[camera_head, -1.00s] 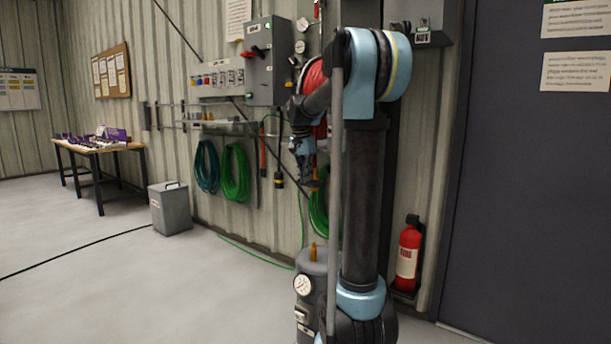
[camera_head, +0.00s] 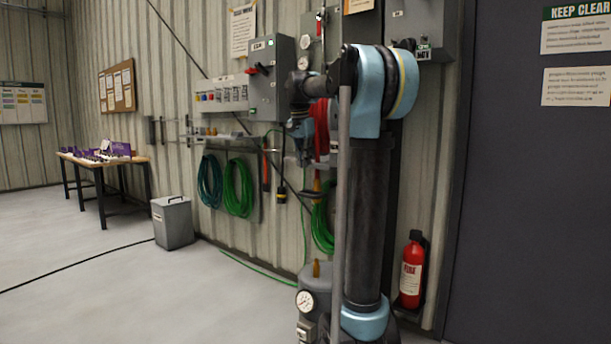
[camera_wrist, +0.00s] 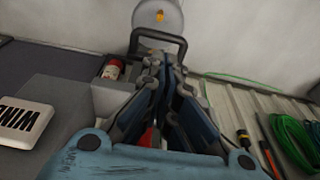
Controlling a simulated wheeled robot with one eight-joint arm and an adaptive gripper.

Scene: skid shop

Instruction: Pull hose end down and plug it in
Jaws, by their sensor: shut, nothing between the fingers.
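A red hose (camera_head: 320,116) is coiled on a reel high on the wall, partly hidden behind my arm. An orange piece (camera_head: 317,184) hangs below the reel; I cannot tell whether it is the hose end. My gripper (camera_head: 303,160) is beside the reel on its left, pointing down, shut and empty. In the wrist view my gripper's fingers (camera_wrist: 165,68) come together at the tips. A bit of red (camera_wrist: 147,138) shows between the finger linkages, not held. A grey tank (camera_head: 318,285) with a gauge and brass fitting stands below; its round top (camera_wrist: 172,28) shows in the wrist view.
Green hose coils (camera_head: 238,190) hang on the wall at left, under a shelf. A fire extinguisher (camera_head: 411,272) stands right of my arm.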

